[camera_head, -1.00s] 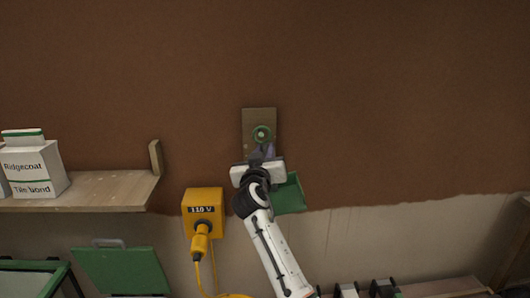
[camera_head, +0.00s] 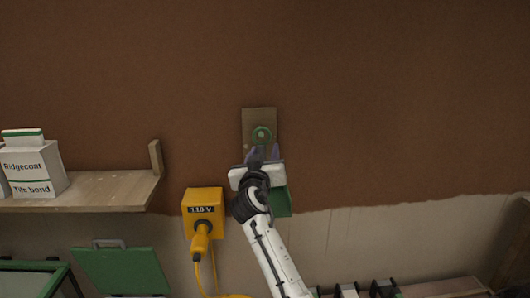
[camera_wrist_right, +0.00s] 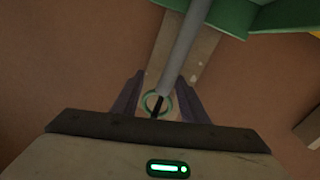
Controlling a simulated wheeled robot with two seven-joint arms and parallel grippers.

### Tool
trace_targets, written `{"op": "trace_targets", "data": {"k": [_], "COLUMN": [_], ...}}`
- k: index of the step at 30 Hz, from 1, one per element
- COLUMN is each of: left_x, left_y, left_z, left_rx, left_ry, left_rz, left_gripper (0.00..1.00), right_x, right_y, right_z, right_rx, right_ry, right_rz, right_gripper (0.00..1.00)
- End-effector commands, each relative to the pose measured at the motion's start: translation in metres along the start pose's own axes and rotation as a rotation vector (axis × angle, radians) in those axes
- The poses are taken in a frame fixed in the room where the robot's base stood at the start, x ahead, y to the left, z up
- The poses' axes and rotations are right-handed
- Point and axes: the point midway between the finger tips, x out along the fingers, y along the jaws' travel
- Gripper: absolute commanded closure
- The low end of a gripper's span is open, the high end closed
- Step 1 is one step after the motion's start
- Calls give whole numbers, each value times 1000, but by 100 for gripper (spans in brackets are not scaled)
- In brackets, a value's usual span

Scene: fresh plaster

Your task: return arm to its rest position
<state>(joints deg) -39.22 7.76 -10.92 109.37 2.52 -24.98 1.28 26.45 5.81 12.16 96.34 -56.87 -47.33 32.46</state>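My right gripper (camera_head: 263,152) is in front of the wall, just below a green ring (camera_head: 262,135) on a wooden plate (camera_head: 259,115). Its two purple-grey fingers stand apart. In the right wrist view my right gripper (camera_wrist_right: 159,75) has a finger on each side of a grey rod (camera_wrist_right: 186,45), with clear gaps beside the rod. The rod runs from near the green ring (camera_wrist_right: 157,103) to a green part at the top. A green flat piece (camera_head: 281,202) hangs below, partly hidden by my arm. My left gripper is not in view.
A yellow 110 V box (camera_head: 203,211) with a plugged-in yellow cable is left of my right arm. A wooden shelf (camera_head: 105,190) with white boxes (camera_head: 35,168) is further left. A green lidded item (camera_head: 120,270) is below. The wall right of the arm is clear.

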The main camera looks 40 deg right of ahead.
Motion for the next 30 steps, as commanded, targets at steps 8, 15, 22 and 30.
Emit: {"op": "trace_targets", "data": {"k": [8,15,22,30], "left_x": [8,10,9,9], "left_y": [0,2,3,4], "left_z": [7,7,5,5], "left_rx": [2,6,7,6], "left_ry": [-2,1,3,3], "left_rz": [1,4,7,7], "left_gripper": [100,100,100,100], "right_x": [-56,-86,-90,-109], "right_y": [-1,0,0,-6], "right_z": [2,1,0,48], "right_rx": [2,0,0,-41], "right_ry": [0,1,1,-101], "right_rz": [-2,0,0,-72], "right_gripper": [60,60,60,60]}}
